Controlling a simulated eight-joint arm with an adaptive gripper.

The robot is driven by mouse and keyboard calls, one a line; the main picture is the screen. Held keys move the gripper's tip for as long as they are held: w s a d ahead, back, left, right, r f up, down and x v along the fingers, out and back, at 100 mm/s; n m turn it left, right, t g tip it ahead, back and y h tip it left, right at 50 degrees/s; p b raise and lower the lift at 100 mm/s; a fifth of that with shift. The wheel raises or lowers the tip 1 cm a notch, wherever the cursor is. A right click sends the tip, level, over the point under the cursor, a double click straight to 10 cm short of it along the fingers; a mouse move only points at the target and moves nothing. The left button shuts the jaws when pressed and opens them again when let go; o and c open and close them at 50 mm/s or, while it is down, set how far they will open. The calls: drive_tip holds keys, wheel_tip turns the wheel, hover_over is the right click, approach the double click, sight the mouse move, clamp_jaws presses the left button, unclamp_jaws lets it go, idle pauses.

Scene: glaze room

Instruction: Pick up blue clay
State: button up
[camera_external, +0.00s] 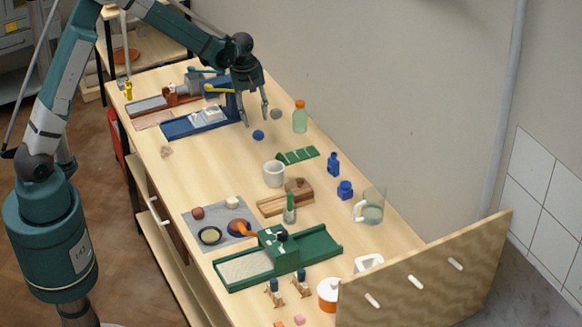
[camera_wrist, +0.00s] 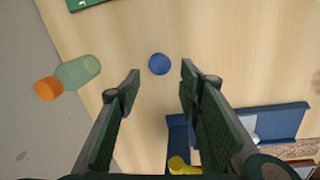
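The blue clay (camera_external: 258,135) is a small round ball on the wooden table, below and slightly in front of my fingertips. My gripper (camera_external: 256,117) is open, pointing down above the table, with nothing between its fingers. In the wrist view the blue clay (camera_wrist: 159,64) shows in the gap between the two fingertips, slightly beyond them. It is fully visible there, and neither finger seems to touch it.
A blue tray-like device (camera_external: 190,127) lies to the left. A green slab (camera_external: 297,156) and white cup (camera_external: 274,174) are nearer. Bare table lies around the clay.

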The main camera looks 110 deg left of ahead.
sight(259, 139)
drive_tip(key=shift+f, duration=0.1)
drive_tip(key=shift+w+a+f+b, duration=0.15)
drive_tip(key=shift+f+b, duration=0.25)
drive_tip(key=shift+f, duration=0.85)
drive_tip(key=shift+w+f+b, duration=0.1)
drive_tip(key=shift+f+b, duration=0.25)
drive_tip(key=shift+f, duration=0.9)
drive_tip(key=shift+w+a+f+b, duration=0.15)
drive_tip(key=shift+f+b, duration=0.25)
drive_tip(key=shift+f, duration=0.85)
drive_tip(key=c, duration=0.6)
